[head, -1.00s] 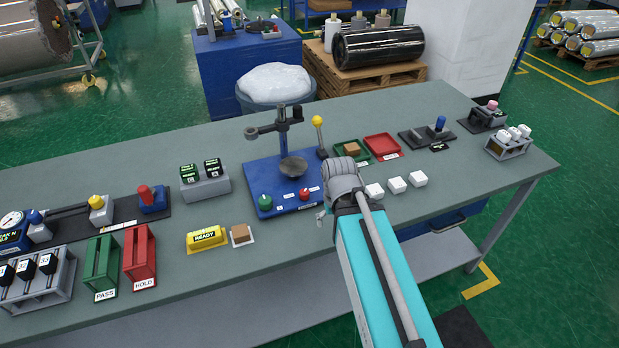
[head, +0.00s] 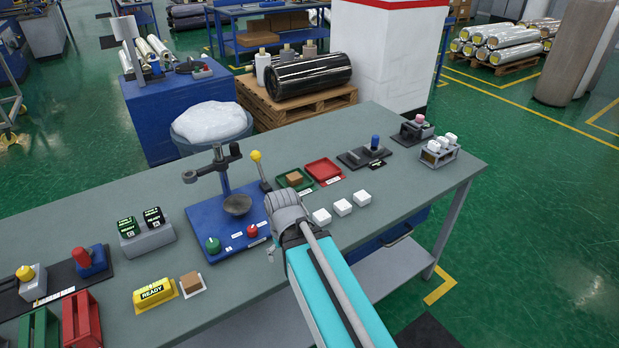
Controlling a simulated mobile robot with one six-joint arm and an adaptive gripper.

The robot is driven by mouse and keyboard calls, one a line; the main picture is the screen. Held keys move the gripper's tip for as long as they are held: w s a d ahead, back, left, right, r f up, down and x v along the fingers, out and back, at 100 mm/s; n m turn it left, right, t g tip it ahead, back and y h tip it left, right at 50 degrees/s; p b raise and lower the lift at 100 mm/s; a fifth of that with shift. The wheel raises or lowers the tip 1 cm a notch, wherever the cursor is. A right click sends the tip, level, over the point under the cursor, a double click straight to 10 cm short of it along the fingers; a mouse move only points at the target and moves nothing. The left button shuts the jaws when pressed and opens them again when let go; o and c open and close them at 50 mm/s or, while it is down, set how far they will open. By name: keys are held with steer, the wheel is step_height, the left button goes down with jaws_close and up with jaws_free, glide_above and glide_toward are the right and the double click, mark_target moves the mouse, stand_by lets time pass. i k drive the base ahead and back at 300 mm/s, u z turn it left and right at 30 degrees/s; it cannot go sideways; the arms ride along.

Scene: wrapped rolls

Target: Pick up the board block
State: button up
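Two brown blocks that could be the board block are on the grey-green bench. One brown block (head: 190,281) sits on a small white square beside the yellow READY block (head: 155,293). The other brown block (head: 294,177) lies in a green tray (head: 309,186) behind my wrist. My arm reaches in from the lower right, over the bench's front part. My gripper (head: 272,250) shows only as a small dark piece beside the grey wrist, near the blue stand's right edge. Its fingers are mostly hidden, and I cannot tell whether they are open. Both blocks are apart from it.
A blue stand (head: 205,219) with a bowl, knobs and a yellow-topped lever is left of my wrist. Several white blocks (head: 342,207) and a red tray (head: 338,172) are to the right. A red holder (head: 82,325) is front left. The bench front near the brown block is clear.

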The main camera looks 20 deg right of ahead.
mark_target(191, 282)
steer(key=u, duration=1.35)
steer(key=k, duration=0.7)
steer(key=z, duration=0.4)
